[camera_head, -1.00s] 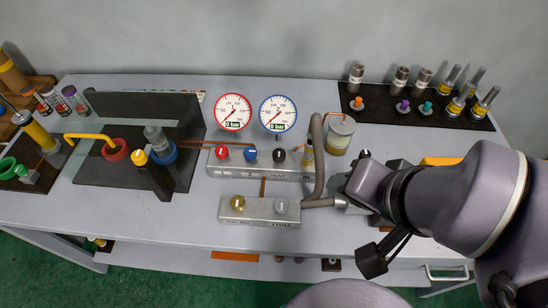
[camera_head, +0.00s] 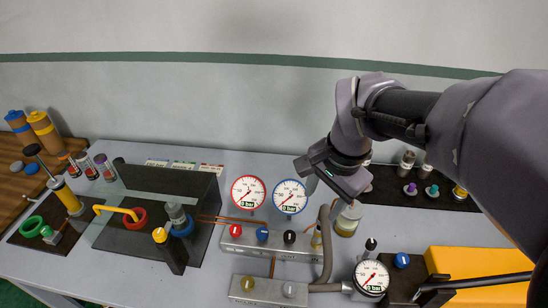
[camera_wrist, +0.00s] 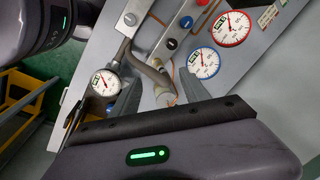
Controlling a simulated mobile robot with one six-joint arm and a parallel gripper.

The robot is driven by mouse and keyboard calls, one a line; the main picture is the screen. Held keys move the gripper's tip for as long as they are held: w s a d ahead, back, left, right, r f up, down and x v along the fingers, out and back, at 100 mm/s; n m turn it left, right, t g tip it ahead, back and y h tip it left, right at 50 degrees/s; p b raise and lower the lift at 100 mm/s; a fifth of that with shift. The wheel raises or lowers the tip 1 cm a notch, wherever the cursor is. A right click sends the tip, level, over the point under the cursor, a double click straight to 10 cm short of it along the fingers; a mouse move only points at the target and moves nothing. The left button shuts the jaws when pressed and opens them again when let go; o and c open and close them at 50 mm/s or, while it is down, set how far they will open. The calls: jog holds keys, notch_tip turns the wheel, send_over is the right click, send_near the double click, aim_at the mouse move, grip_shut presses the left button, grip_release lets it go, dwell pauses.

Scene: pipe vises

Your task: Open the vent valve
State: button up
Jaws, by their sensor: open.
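A metal manifold block (camera_head: 268,243) carries a red knob (camera_head: 236,230), a blue knob (camera_head: 262,234) and a black knob (camera_head: 290,237). My gripper (camera_head: 312,182) is raised above the bench, over the right end of the manifold. In the wrist view its fingers (camera_wrist: 158,80) are apart and empty. The black knob (camera_wrist: 172,44) shows beyond them.
A red-rimmed gauge (camera_head: 248,193) and a blue-rimmed gauge (camera_head: 290,197) stand behind the manifold. A third gauge (camera_head: 371,278), a grey hose (camera_head: 326,245) and a jar (camera_head: 348,219) are to its right. A yellow box (camera_head: 475,275) stands further right.

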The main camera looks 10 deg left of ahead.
jog(key=m+g+h+p, duration=0.1)
jog(key=m+g+p, duration=0.1)
send_near(290, 235)
notch_tip(290, 235, down, 9)
jog(key=b, duration=0.4)
jog(key=shift+a+r+b, duration=0.15)
jog(key=shift+b, duration=0.15)
jog(key=shift+s, duration=0.1)
grip_shut()
